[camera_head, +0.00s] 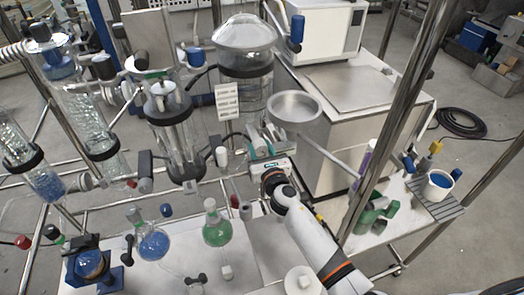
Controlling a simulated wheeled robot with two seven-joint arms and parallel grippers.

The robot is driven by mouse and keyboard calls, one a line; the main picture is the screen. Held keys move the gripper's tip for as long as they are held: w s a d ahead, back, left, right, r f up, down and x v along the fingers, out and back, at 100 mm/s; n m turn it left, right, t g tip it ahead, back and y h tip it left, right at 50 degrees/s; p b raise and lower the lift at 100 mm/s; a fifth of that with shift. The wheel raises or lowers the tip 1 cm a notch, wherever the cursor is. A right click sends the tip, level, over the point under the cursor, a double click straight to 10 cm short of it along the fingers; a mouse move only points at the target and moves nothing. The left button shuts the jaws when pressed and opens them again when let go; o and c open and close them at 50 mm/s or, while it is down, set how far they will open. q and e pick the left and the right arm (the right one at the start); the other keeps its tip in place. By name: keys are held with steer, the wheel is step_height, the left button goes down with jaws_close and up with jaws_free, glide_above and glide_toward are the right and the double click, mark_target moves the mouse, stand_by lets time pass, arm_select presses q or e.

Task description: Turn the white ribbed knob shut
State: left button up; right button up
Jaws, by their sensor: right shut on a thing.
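My right gripper (264,138) reaches in from the lower right, in front of the large glass vessel (247,92) at the centre of the still. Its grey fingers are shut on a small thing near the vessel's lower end. This appears to be the white ribbed knob, mostly hidden between the fingers, so its turn angle cannot be told. My left gripper is not in view.
A round metal pan (295,106) sits close right of the fingers. A jacketed glass vessel (178,135) stands left. Flasks with blue (153,243) and green (216,230) liquid stand below left. A steel post (393,115) rises right of my arm.

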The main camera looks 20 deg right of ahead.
steer(key=n, duration=0.1)
steer(key=n+p, duration=0.1)
steer(key=n, duration=0.2)
steer(key=shift+d+r+p, duration=0.1)
steer(key=shift+r+p, duration=0.2)
steer(key=shift+p, duration=0.1)
steer(key=shift+f+n, duration=0.1)
steer(key=shift+n, duration=0.9)
steer(key=shift+f+n, duration=0.2)
steer(key=shift+n, duration=0.2)
steer(key=n+p, duration=0.4)
steer(key=shift+r+n, duration=0.3)
steer(key=shift+r, duration=0.05)
steer(key=shift+f+n+p, duration=0.1)
steer(key=shift+n+p, duration=0.2)
steer(key=shift+n, duration=0.4)
steer(key=shift+f+n, duration=0.2)
steer(key=shift+n, duration=0.2)
